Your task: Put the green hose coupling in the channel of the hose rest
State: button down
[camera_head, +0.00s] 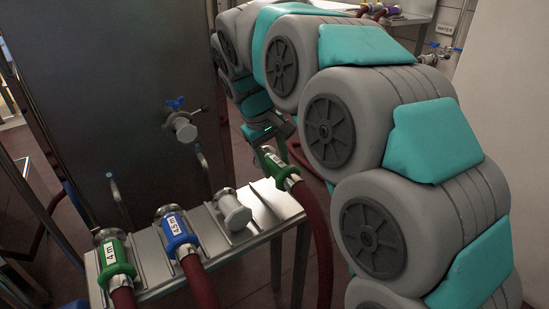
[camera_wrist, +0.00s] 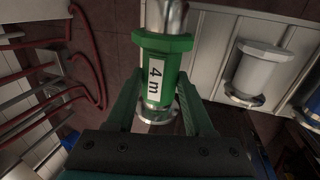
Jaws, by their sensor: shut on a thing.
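A green hose coupling (camera_head: 281,168) labelled "4 m" is in my gripper (camera_head: 271,151), at the right end of the metal hose rest (camera_head: 270,208). Its dark red hose hangs down past the rest's right edge. In the wrist view the green coupling (camera_wrist: 161,68) sits between the two green fingers of my gripper (camera_wrist: 160,86), which are shut on it. The coupling appears over or just above the rest's right-end channel. I cannot tell whether it touches the channel.
A valve with a blue handle (camera_head: 181,125) projects from the dark panel behind. Red hoses (camera_wrist: 88,52) show at the wrist view's left.

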aim_at(295, 178)
jog(key=shift+f+b, duration=0.75)
jog(key=shift+f, duration=1.8)
jog(key=shift+f, duration=0.2)
jog(key=shift+c, duration=1)
grip_release()
jog(key=v, duration=0.7)
jog(key=shift+s+a+r, duration=0.1)
jog(key=shift+r, duration=0.25)
jog(key=shift+m+g, duration=0.4)
jog(key=shift+m, duration=0.2)
jog(key=s+d, duration=0.2)
jog(key=d, duration=0.1)
jog(key=s+d+f, duration=0.1)
jog(key=s+d, duration=0.1)
jog(key=d, duration=0.1)
jog(key=shift+s+f, duration=0.1)
jog(key=shift+s, duration=0.25)
jog(key=s+d+f+m+g, duration=0.1)
jog(key=s+d+f+m, duration=0.1)
jog(key=s, duration=0.7)
jog(key=s+d+f+m+y+p, duration=0.1)
jog(key=s+d+f, duration=0.4)
jog(key=s, duration=0.4)
jog(key=s+d+f+m+g+y, duration=0.1)
jog(key=s+d+f, duration=0.3)
jog(key=s, duration=0.5)
jog(key=shift+m+g+p, duration=0.3)
jog(key=shift+m+p, duration=0.05)
jog(key=shift+m, duration=0.45)
